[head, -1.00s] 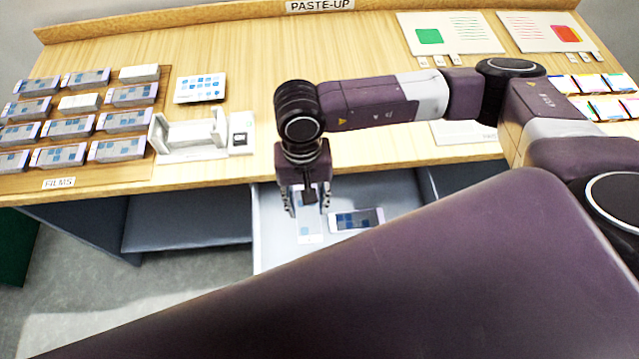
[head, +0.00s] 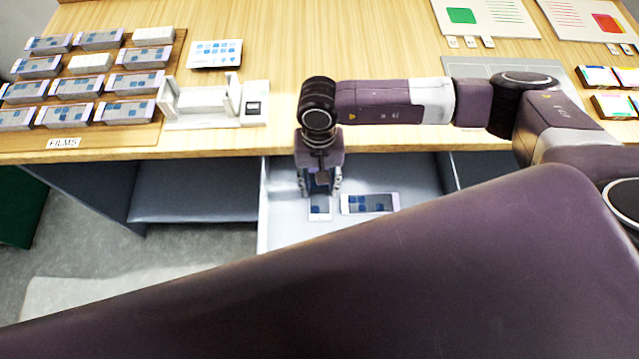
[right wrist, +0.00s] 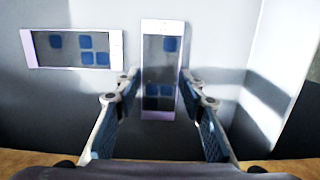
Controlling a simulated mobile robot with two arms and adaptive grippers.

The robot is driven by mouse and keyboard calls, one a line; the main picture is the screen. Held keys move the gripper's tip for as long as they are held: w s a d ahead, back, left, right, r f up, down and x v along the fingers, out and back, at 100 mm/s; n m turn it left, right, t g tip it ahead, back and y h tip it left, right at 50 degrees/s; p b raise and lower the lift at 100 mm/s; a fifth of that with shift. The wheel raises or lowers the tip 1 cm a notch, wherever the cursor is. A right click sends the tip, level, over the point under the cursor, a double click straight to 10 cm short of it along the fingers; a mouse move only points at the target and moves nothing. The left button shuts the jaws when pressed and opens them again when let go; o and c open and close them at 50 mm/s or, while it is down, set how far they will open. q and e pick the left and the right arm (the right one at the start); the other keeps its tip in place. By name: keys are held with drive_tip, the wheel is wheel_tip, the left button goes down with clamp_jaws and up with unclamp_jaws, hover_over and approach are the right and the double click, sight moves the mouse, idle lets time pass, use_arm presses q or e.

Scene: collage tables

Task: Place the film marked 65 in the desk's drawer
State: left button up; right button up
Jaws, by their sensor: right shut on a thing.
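The desk's drawer (head: 415,180) is open below the tabletop's front edge. My right gripper (head: 319,190) reaches down into it and is shut on a film (head: 320,209), a flat card with dark blue squares and pale ends. In the right wrist view the film (right wrist: 160,75) stands lengthwise between the fingertips (right wrist: 158,90). Another film (head: 370,203) lies crosswise in the drawer to its right; in the right wrist view this other film (right wrist: 72,48) is on the left. No number is legible on either film. Whether the held film touches the drawer floor, I cannot tell. My left gripper is not in view.
A board of several films (head: 90,85) marked FILMS lies at the left of the tabletop. A white stand (head: 215,105) and a card with blue squares (head: 215,54) are beside it. Coloured packs (head: 612,90) and printed sheets (head: 485,18) lie at the right.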

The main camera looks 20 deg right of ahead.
sight(319, 187)
drive_tip(key=shift+f, duration=0.15)
drive_tip(key=o, duration=0.9)
drive_tip(key=shift+o, duration=0.2)
drive_tip(key=shift+r, duration=0.2)
wheel_tip(319, 187, up, 12)
drive_tip(key=w+p, duration=0.1)
drive_tip(key=p, duration=0.3)
drive_tip(key=shift+w+d, duration=0.15)
drive_tip(key=shift+d, duration=0.05)
drive_tip(key=shift+f, duration=0.1)
